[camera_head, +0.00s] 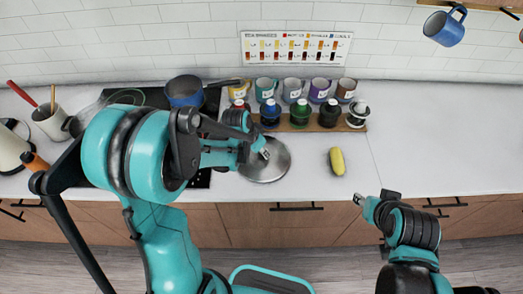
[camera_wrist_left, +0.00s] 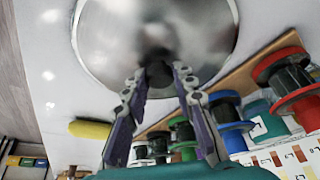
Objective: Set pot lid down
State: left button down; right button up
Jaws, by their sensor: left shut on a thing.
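The pot lid (camera_head: 270,172) is a round silver disc with a dark knob (camera_wrist_left: 159,72). In the head view it is over the white counter, right of the stove and near the front edge. I cannot tell whether it touches the counter. My left gripper (camera_head: 265,153) is above the lid, its fingers shut on the knob; they also show in the left wrist view (camera_wrist_left: 157,82), where the lid (camera_wrist_left: 105,38) fills the top. A blue pot (camera_head: 185,92) stands at the back of the stove. My right gripper (camera_head: 359,199) is in front of the counter, too small to judge.
A yellow fruit (camera_head: 337,161) lies right of the lid. Behind are several mugs (camera_head: 293,89) and a wooden rack (camera_head: 300,127) of coloured spools. A utensil mug (camera_head: 50,122) stands left. The counter (camera_head: 440,150) is bare at right.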

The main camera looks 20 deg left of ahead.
pick_arm(q)
jog(key=c, duration=1.2)
grip_release()
jog(key=shift+r+p, duration=0.35)
jog(key=shift+p, duration=0.05)
jog(key=p+v, duration=0.3)
jog(key=v, duration=0.9)
jog(key=shift+s+a+r+n+t+y, duration=0.1)
jog(key=shift+s+r+n+t+y, duration=0.6)
jog(key=shift+s, duration=1.55)
jog(key=shift+s+r+n+t+y, duration=0.1)
jog(key=shift+s+r+n+t, duration=0.35)
jog(key=shift+s+r+n, duration=1.3)
jog(key=shift+s+a+r+n+t+y, duration=0.1)
jog(key=shift+s+r+n+t+y, duration=0.3)
jog(key=shift+s, duration=2.3)
jog(key=shift+w, duration=0.1)
